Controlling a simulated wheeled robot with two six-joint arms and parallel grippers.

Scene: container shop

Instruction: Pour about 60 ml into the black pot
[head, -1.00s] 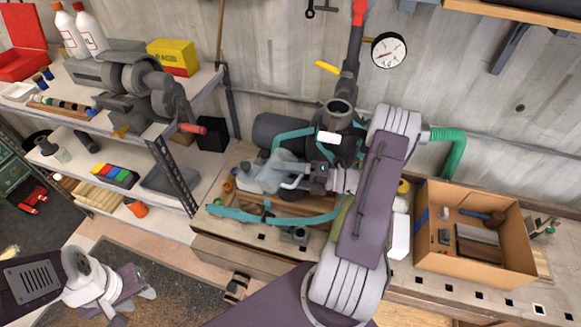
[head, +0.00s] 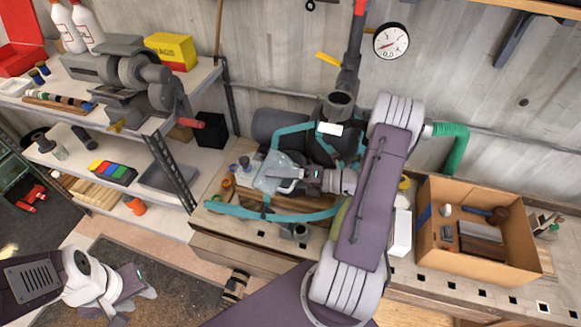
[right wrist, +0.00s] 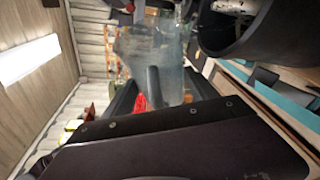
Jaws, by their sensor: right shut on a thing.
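My right gripper (head: 290,175) is shut on a clear jug (head: 268,180), over the cluttered left part of the bench. The jug also shows in the right wrist view (right wrist: 150,60), see-through and in front of the gripper; I cannot make out its liquid level or any stream. A dark round-mouthed vessel (right wrist: 240,30) is close beside the jug in the right wrist view; it may be the black pot, but I cannot be sure. In the head view the arm and jug hide much of that spot. My left gripper (head: 132,298) is empty, its fingers apart, at lower left.
A teal curved frame (head: 255,212) lies around the work spot. A cardboard box (head: 430,235) with tools stands to the right. A grey standing pipe (head: 345,85) rises behind the jug. A stocked shelf (head: 110,130) stands left. The floor between shelf and bench looks mostly clear.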

